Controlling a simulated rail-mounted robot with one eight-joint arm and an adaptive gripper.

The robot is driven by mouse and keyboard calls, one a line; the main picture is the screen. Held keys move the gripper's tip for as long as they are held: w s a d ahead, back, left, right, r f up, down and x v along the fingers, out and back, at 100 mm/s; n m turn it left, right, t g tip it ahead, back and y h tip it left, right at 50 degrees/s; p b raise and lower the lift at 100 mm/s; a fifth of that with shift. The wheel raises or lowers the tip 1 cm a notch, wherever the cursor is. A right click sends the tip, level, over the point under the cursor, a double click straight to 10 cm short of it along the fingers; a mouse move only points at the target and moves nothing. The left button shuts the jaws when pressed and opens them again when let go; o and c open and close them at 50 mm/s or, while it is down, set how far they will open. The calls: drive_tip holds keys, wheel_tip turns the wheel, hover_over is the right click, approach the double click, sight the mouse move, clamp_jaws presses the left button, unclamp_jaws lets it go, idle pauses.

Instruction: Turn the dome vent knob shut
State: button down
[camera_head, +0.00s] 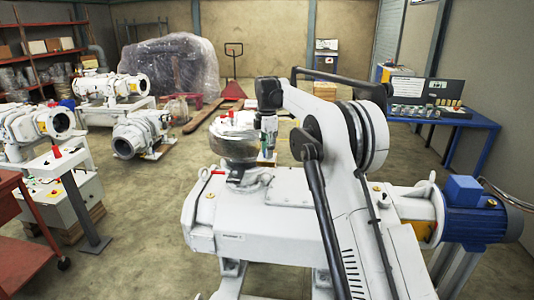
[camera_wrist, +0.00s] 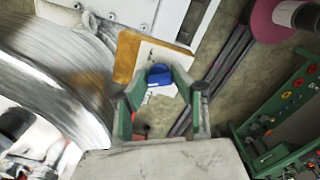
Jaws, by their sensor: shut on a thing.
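A shiny metal dome (camera_head: 232,138) stands on the white machine (camera_head: 250,225) in the head view. Its curved side also fills the left of the wrist view (camera_wrist: 50,90). My gripper (camera_head: 267,150) points down close beside the right side of the dome. In the wrist view, the green fingers of my gripper (camera_wrist: 158,82) are shut on a small blue knob-like piece (camera_wrist: 158,72) between the tips. The fingers and the small size in the head view hide how the knob is fixed and how far it is turned.
A blue motor (camera_head: 480,210) sits at the machine's right end. A blue bench (camera_head: 473,125) with a control panel stands behind on the right. Other white pumps (camera_head: 142,133) and a wrapped unit (camera_head: 170,70) stand behind on the left. Some floor between is clear.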

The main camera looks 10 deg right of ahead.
drive_tip(key=shift+n, duration=1.5)
drive_tip(key=c, duration=1.4)
unclamp_jaws()
drive_tip(key=shift+c, duration=0.2)
wheel_tip(320, 180, up, 12)
